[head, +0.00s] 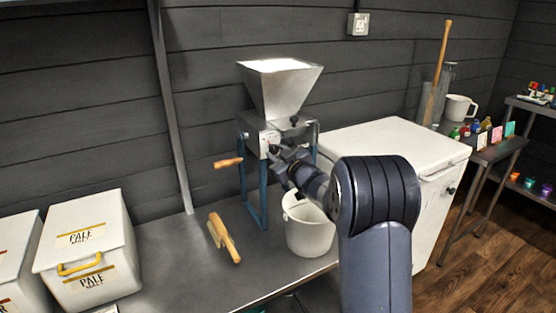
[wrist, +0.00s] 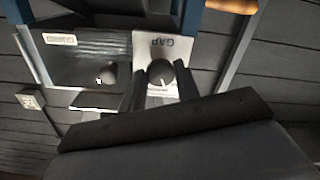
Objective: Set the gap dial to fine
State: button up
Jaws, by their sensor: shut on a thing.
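The grain mill has a steel hopper (head: 280,88) on a blue frame (head: 243,185). My gripper (head: 275,153) is at the mill's front face, and its arm hides part of that face. In the wrist view, the gap dial (wrist: 160,73) is a dark round knob on a pale plate (wrist: 153,45) lettered GAP, which appears upside down. My gripper (wrist: 159,82) has one finger on each side of the dial and is shut on it. A pale pointer mark shows on the dial's lower part in that view. The fine marking cannot be read.
A second dark knob (wrist: 110,73) is beside the dial. The crank's wooden handle (head: 228,163) sticks out left. A white bucket (head: 308,236) stands below the mill, near my arm. A wooden-handled brush (head: 224,238) and pale malt bins (head: 88,245) are left; a white chest (head: 395,145) is right.

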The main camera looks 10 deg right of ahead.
jog(key=shift+n+b, duration=1.3)
jog(key=shift+n, duration=1)
jog(key=o, duration=0.9)
jog(key=shift+o, duration=0.2)
jog(key=v, duration=1.1)
jog(key=shift+p, duration=0.3)
jog(key=shift+w, duration=0.1)
